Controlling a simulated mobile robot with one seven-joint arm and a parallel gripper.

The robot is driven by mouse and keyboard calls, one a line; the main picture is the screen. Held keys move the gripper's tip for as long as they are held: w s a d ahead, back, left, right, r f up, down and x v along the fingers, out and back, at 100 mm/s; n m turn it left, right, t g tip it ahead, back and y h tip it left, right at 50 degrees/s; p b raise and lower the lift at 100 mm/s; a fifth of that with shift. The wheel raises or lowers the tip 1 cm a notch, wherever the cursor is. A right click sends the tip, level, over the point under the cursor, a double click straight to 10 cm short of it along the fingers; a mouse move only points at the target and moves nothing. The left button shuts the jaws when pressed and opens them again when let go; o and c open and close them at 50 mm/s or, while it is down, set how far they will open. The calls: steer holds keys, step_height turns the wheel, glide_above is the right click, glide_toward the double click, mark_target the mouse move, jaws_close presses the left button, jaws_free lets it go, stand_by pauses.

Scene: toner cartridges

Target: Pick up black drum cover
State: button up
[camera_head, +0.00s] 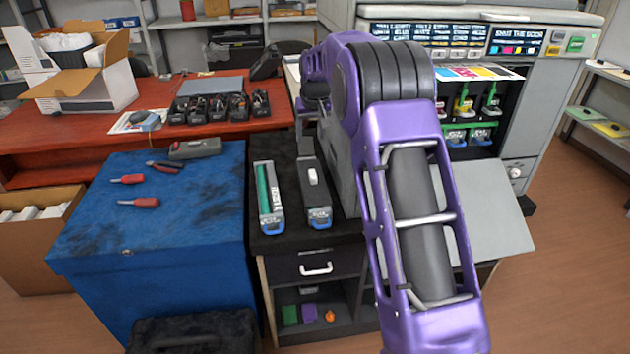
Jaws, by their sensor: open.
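A long dark unit with a small white tab on top (314,190) lies on the black top of a small cabinet; it may be the black drum cover, but I cannot tell for sure. Beside it on the left lies a similar grey unit with a green drum (268,197). Both have blue front ends. My purple arm rises across the right of the view and bends over beyond the dark unit. My gripper is not visible; the arm hides the area behind it.
The small cabinet (280,268) has a drawer and an open shelf with small coloured items. A blue table (190,215) with red-handled screwdrivers and pliers stands left. A red desk (60,140) is behind. A large printer (500,110) with an open front stands right.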

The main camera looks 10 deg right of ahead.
step_height(320, 180, down, 2)
steer(key=d, duration=0.2)
steer(key=b, duration=0.1)
glide_toward(313, 173)
steer(key=x, duration=0.2)
steer(key=shift+w+f, duration=0.1)
steer(key=shift+f, duration=0.3)
steer(key=shift+b+x, duration=0.35)
steer(key=shift+x, duration=2.5)
steer(key=shift+a, duration=0.1)
jaws_close()
